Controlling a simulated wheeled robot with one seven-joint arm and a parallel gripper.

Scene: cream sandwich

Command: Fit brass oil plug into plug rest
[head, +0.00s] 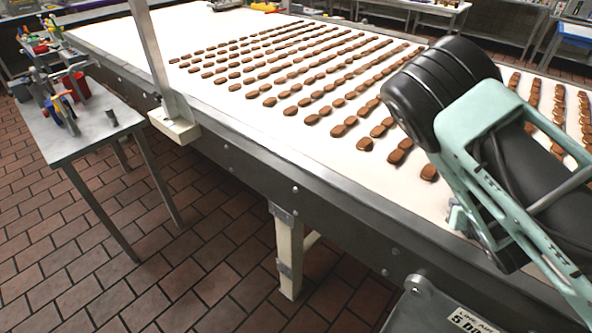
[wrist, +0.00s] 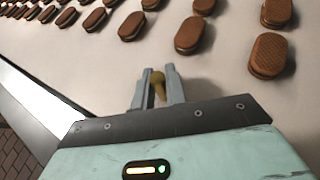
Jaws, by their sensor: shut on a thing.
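The brass oil plug (wrist: 158,88) shows in the wrist view as a small yellow-brown piece between the two grey fingers of my gripper (wrist: 158,92). The gripper is shut on it, and the fingers hide part of its sides. The fingers are over the pale conveyor belt, close to the rows of sandwich biscuits. In the head view the arm covers the right side and I cannot make out the plug. I cannot identify the plug rest in either view.
The white conveyor belt (head: 230,110) carries many rows of brown biscuits (head: 367,144), with a metal rail along its near edge. A pale upright post (head: 160,60) stands at that edge. A steel side table (head: 85,130) with red and blue items is at left.

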